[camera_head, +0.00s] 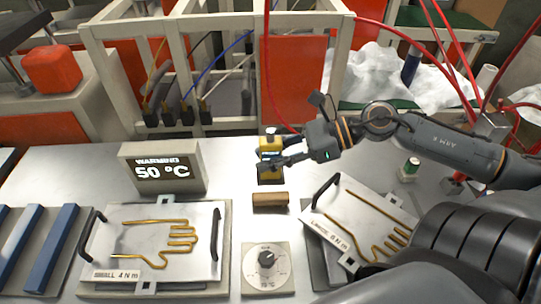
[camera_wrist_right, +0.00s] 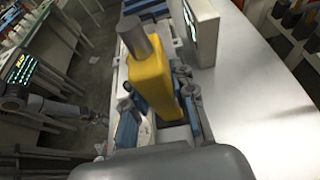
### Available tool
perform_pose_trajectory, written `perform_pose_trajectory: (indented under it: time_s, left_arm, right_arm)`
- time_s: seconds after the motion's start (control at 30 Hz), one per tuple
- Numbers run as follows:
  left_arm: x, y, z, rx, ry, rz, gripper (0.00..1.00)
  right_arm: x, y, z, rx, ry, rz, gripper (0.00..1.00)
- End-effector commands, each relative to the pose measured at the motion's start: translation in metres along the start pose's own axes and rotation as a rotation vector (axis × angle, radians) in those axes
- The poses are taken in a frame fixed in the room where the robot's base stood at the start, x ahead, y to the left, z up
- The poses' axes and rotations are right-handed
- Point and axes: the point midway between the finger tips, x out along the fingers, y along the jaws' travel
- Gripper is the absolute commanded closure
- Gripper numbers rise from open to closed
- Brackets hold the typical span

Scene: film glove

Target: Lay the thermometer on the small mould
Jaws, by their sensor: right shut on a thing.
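The thermometer is a yellow handheld body with a grey cylindrical end (camera_head: 270,148), held above the table behind the wooden block. It also fills the middle of the right wrist view (camera_wrist_right: 153,82). My right gripper (camera_head: 268,166) is shut on it. The small mould (camera_head: 130,230), a pale metal plate with a gold hand outline and two black handles, lies at the front left, apart from the thermometer. My left arm appears at the left of the right wrist view, with its gripper (camera_wrist_right: 100,119) too small to read.
A wooden block (camera_head: 270,200) lies below the right gripper, with a dial box (camera_head: 267,281) in front. The large mould (camera_head: 330,217) lies tilted at the right. A display box reading 50 °C (camera_head: 165,151) stands behind the small mould. Blue bars (camera_head: 50,250) lie at the far left.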

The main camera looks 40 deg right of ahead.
Motion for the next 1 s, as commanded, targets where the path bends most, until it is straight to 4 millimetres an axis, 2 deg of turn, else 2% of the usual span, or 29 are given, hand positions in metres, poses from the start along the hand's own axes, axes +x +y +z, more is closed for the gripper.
perform_pose_trajectory:
  time_s: [0.03, 0.5, 1.0]
  left_arm:
    - [-0.01, 0.0, -0.001, 0.0, 0.0, 0.0, 0.42]
    - [-0.048, -0.001, -0.004, 0.0, 0.0, 0.0, 0.42]
    - [-0.047, -0.001, -0.004, -0.001, 0.001, 0.0, 0.42]
  right_arm:
    - [-0.004, 0.0, 0.01, -0.001, -0.002, -0.001, 0.99]
    - [-0.021, 0.0, 0.051, -0.002, -0.002, -0.001, 0.99]
    - [-0.021, 0.0, 0.051, -0.001, -0.001, -0.001, 0.99]
